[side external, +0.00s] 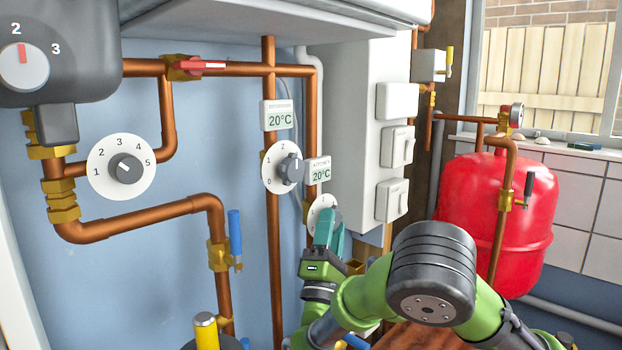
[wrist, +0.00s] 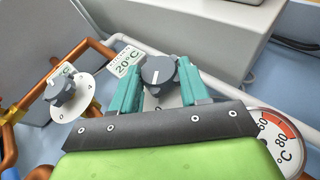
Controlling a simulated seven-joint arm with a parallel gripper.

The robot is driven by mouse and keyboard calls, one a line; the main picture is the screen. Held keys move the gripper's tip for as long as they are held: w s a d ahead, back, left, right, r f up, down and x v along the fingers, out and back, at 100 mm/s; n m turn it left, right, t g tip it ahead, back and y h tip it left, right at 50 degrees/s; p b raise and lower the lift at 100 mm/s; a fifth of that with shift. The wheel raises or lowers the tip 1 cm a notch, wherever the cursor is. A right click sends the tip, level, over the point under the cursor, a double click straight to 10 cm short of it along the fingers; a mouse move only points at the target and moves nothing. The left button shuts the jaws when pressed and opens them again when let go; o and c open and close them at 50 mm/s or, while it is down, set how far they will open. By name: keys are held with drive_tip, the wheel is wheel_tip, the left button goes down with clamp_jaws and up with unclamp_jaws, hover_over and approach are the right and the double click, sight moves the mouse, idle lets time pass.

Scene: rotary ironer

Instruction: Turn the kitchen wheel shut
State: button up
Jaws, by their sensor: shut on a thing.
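The wheel in my grip is a grey knob (wrist: 158,71) with a white pointer line, between the two teal fingers of my gripper (wrist: 160,88) in the wrist view. Its pointer is toward the top of that view. In the side external view, its white dial (side external: 317,209) shows in part at lower centre; my gripper (side external: 329,232) hides the rest. The jaws are closed on the knob from both sides. A 20°C display (side external: 320,171) sits just above this wheel; its small heading looks like "KITCHEN". The dial's current setting is not readable.
A similar wheel (side external: 283,168) sits up and left, under another 20°C display (side external: 277,115). Copper pipes (side external: 274,230), a blue-handled valve (side external: 235,235) and white switch boxes (side external: 393,147) crowd the wall. A red tank (side external: 470,205) stands at right. A thermometer (wrist: 275,135) is right of my gripper.

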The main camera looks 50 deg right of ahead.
drive_tip(key=shift+a+r, duration=0.1)
idle(0.3)
drive_tip(key=o, duration=1.1)
drive_tip(key=shift+c, duration=0.2)
drive_tip(key=v, duration=0.7)
drive_tip(key=shift+f, duration=0.25)
